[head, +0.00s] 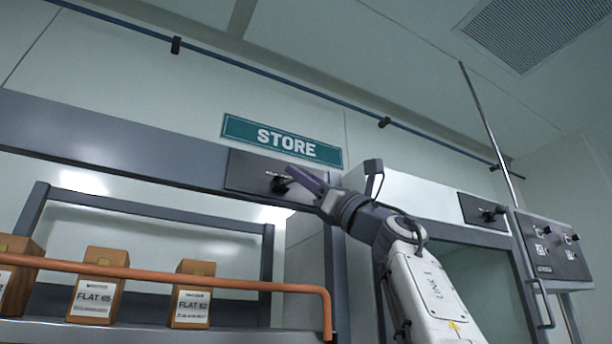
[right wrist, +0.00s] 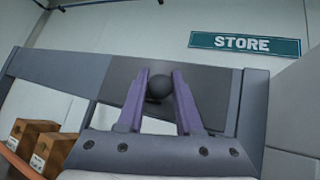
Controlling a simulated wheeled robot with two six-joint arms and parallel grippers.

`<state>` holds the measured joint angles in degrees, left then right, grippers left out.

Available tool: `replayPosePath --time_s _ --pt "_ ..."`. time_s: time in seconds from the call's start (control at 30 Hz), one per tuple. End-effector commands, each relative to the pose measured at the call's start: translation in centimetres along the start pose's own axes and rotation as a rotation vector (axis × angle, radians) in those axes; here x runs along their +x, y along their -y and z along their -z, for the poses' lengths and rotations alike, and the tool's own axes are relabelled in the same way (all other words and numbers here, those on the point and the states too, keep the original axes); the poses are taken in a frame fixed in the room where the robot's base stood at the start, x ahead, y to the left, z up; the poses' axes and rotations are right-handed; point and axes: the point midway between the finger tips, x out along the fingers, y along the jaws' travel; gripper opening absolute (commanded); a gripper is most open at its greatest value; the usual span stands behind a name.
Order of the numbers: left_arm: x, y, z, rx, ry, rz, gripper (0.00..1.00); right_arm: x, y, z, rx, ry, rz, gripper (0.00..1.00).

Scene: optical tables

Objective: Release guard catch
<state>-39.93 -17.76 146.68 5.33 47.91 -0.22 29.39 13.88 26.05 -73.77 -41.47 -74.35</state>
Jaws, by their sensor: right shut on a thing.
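A dark catch (head: 279,184) with a small lever sits on a dark grey plate on the header beam, below the STORE sign. In the right wrist view its round black knob (right wrist: 159,87) lies between the two purple fingers. My right gripper (head: 296,176) reaches up from the lower right and is shut on this knob. Its fingers partly cover the catch in the head view. An orange guard rail (head: 180,276) runs across the front of the shelf below. My left gripper is not in view.
Several brown boxes (head: 97,287) stand on the shelf behind the rail. To the right are a cabinet with a similar dark catch (head: 489,213), a control box (head: 550,248) and a thin metal pole (head: 490,130). The STORE sign (head: 282,141) hangs above.

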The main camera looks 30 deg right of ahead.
Motion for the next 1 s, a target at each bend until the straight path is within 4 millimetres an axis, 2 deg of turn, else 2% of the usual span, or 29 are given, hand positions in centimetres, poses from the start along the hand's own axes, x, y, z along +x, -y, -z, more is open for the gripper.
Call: replayPosePath --time_s 0.13,0.17,0.2,0.23,0.53,0.67,1.0 --pt "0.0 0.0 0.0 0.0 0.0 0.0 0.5 0.0 0.1 0.0 0.002 0.001 0.003 0.0" --pt "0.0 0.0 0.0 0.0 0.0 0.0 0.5 0.0 0.1 0.0 0.002 0.001 0.003 0.42" --pt "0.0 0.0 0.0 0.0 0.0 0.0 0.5 0.0 0.1 0.0 0.001 0.001 0.004 0.57" --pt "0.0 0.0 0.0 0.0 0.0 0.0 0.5 0.0 0.1 0.0 0.001 0.001 0.004 0.63" --pt "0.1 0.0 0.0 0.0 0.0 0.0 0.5 0.0 0.0 0.0 0.001 0.001 0.003 0.63" --pt "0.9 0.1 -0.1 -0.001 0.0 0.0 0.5 -0.9 0.0 0.2 0.0 0.001 0.003 0.63" --pt "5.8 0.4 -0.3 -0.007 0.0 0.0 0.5 -6.7 -0.1 0.5 -0.005 0.0 0.006 0.63"
